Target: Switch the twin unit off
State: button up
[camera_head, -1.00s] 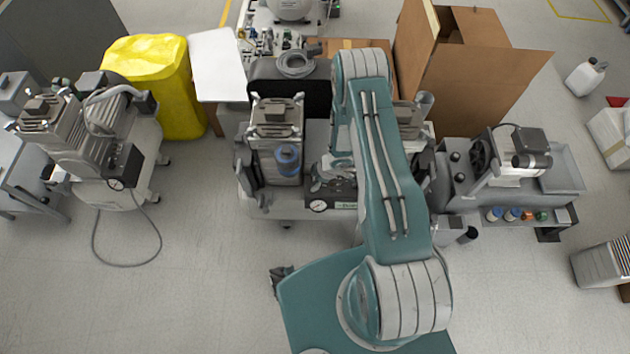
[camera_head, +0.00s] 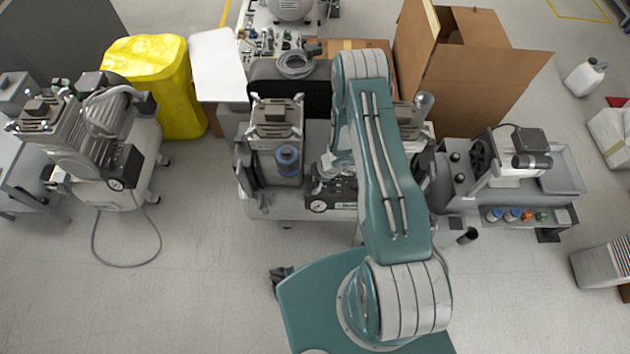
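The twin unit (camera_head: 276,209) stands in the middle, in front of my base. It has two motor heads, the left one (camera_head: 275,118) clear in view and the right one partly behind my arm. A blue-topped canister (camera_head: 288,160) sits below the left head. A round gauge (camera_head: 318,206) and a dark control panel (camera_head: 343,189) are on its front. The switch cannot be made out. My gripper (camera_head: 322,182) is just above the panel, left of my teal arm. It is small and partly hidden, so its fingers and any contact are unclear.
A single compressor (camera_head: 122,160) with a trailing hose stands at left, by a yellow bin (camera_head: 157,82). Another machine (camera_head: 505,165) with a tray is at right. Cardboard boxes (camera_head: 465,75) stand behind. The floor at front left is clear.

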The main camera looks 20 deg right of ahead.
jog(key=v, duration=1.2)
jog(key=shift+w, duration=0.1)
dwell(0.4)
